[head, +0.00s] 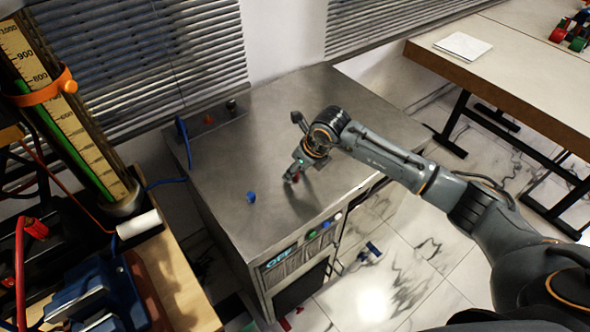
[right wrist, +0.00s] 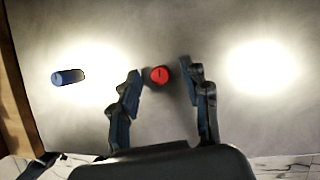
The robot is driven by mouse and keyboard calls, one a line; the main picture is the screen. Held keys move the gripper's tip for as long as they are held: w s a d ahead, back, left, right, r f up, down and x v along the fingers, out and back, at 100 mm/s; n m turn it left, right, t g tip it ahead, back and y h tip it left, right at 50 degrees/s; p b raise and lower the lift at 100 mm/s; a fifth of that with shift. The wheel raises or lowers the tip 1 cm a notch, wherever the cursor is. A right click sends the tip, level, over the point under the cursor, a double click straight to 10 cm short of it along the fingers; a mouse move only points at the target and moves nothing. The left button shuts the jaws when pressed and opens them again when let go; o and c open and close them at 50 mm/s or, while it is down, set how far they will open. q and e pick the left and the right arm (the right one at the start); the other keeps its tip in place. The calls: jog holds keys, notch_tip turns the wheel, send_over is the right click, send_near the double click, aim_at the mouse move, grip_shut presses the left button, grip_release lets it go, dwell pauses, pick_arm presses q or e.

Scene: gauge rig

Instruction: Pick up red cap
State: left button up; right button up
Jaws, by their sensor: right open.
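The red cap (right wrist: 159,75) stands on the metal cabinet top and shows from above in the right wrist view, between the two fingertips of my right gripper (right wrist: 163,77). The gripper is open, with a gap on each side of the cap. In the head view my right gripper (head: 290,173) points down at the cabinet top, and the red cap (head: 295,178) shows only as a small red patch beside the fingers. My left gripper is not in view.
A blue cap (right wrist: 66,77) lies left of the red cap and also shows in the head view (head: 251,197). The metal cabinet top (head: 240,140) is mostly clear. A gauge column (head: 65,110) stands at the left. A table (head: 500,70) is at the right.

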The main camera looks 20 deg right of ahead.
jog(key=c, duration=0.9)
